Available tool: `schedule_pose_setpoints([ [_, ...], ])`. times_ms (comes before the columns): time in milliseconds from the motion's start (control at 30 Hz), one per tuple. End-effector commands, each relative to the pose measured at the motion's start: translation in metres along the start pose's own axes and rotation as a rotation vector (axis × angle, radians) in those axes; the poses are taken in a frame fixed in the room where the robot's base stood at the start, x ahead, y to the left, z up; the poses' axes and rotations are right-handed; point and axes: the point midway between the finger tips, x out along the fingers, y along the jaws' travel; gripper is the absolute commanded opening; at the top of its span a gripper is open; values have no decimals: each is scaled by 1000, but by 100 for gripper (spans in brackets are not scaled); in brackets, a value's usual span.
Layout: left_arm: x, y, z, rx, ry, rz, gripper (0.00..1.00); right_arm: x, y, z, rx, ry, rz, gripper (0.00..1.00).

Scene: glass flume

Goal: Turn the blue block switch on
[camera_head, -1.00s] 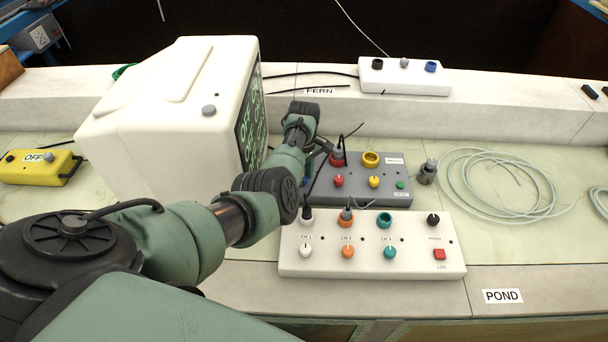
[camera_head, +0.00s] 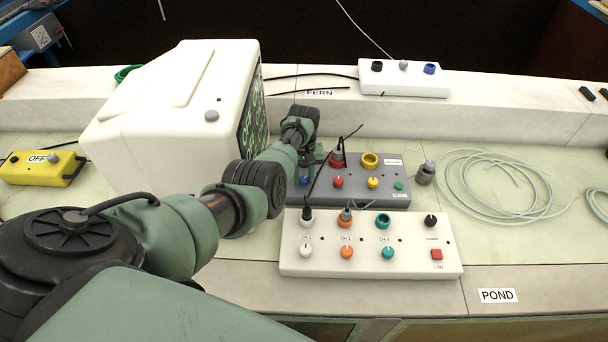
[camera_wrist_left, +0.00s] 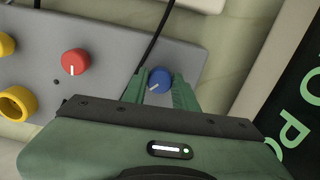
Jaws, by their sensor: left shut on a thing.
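The grey box (camera_head: 345,194) stands behind the white front box, and its left end is partly covered by my arm. Its blue knob (camera_wrist_left: 159,79) shows in the left wrist view, with a white pointer line slanting to the lower left. In the head view the blue knob (camera_head: 304,176) is a small patch beside my gripper. My left gripper (camera_wrist_left: 160,84) has its two green fingers on either side of the blue knob and is shut on it. My right gripper is in neither view.
The white front box (camera_head: 400,262) has several knobs and sockets. Dark cables rise near the gripper. The monitor (camera_head: 160,115) stands close on the left. A red knob (camera_wrist_left: 75,62) is beside the blue one. A metal cylinder (camera_head: 426,173) and coiled tube (camera_head: 487,182) lie right.

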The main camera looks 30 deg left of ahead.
Motion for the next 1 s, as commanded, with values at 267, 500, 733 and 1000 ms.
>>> schedule_pose_setpoints([
  [267,0,-1,0,261,1,-2,0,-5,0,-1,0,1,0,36],
  [500,0,-2,0,486,0,-2,0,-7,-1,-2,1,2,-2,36],
  [733,0,-2,0,669,0,-1,0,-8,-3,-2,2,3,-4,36],
  [1000,0,-2,-1,811,0,-1,0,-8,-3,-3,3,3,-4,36],
])
